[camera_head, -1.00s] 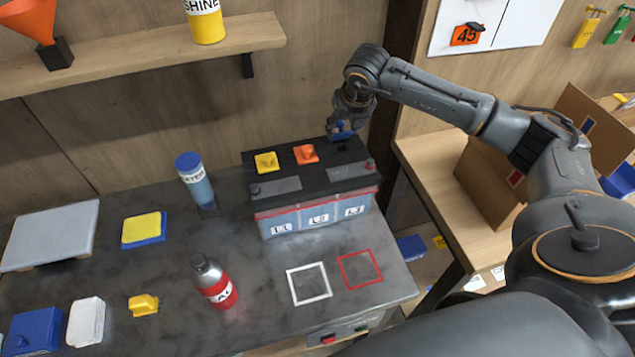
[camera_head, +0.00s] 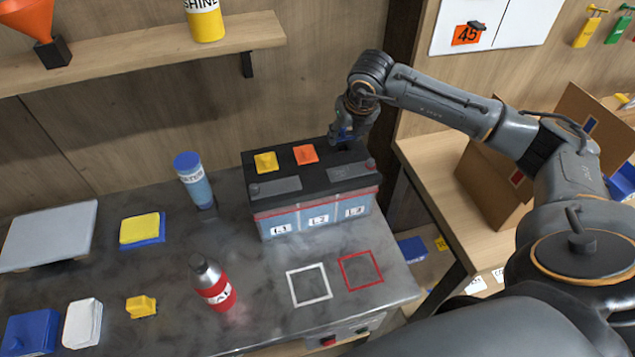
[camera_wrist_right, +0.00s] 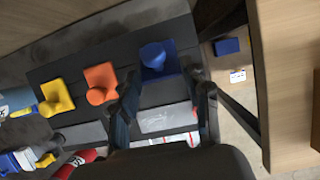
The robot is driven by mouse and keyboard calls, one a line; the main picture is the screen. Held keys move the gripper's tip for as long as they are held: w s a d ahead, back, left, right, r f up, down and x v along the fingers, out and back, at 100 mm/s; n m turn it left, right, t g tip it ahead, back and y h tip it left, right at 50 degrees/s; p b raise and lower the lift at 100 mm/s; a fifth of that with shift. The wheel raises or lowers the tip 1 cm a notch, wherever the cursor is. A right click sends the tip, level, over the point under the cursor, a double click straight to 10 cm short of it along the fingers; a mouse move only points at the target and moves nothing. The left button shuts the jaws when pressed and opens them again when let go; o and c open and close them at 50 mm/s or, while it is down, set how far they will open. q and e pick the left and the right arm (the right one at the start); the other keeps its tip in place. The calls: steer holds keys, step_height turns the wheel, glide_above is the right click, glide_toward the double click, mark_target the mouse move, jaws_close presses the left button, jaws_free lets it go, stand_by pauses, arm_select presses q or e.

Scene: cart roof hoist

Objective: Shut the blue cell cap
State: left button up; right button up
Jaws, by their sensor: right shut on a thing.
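The battery (camera_head: 310,215) stands at the back right of the dark bench, with a black top and a light blue front. The blue cell cap (camera_head: 345,133) is at the right end of the cap row; it also shows in the wrist view (camera_wrist_right: 158,64). A yellow cap (camera_head: 265,162) and an orange cap (camera_head: 306,154) sit to its left on the battery top. My right gripper (camera_head: 347,136) is shut on the blue cap, and its fingers partly hide it in the head view. Whether the cap is fully seated cannot be told. My left gripper is not in view.
A blue-labelled bottle (camera_head: 193,180) stands left of the battery, and a red bottle (camera_head: 213,285) in front. White (camera_head: 309,285) and red (camera_head: 360,270) square outlines mark bare bench. A shelf (camera_head: 150,52) runs above. An open cardboard box (camera_head: 495,185) is at right.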

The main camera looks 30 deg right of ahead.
steer(key=shift+s+a+f+b, duration=0.1)
steer(key=shift+s+f+b, duration=0.25)
steer(key=shift+f+b, duration=0.1)
steer(key=shift+s, duration=0.2)
steer(key=shift+f, duration=0.15)
steer(key=shift+s+a+f+b, duration=0.1)
steer(key=shift+s+f+b, duration=0.35)
steer(key=shift+b, duration=0.35)
steer(key=shift+o, duration=0.7)
steer(key=shift+w, duration=0.1)
steer(key=shift+r, duration=0.1)
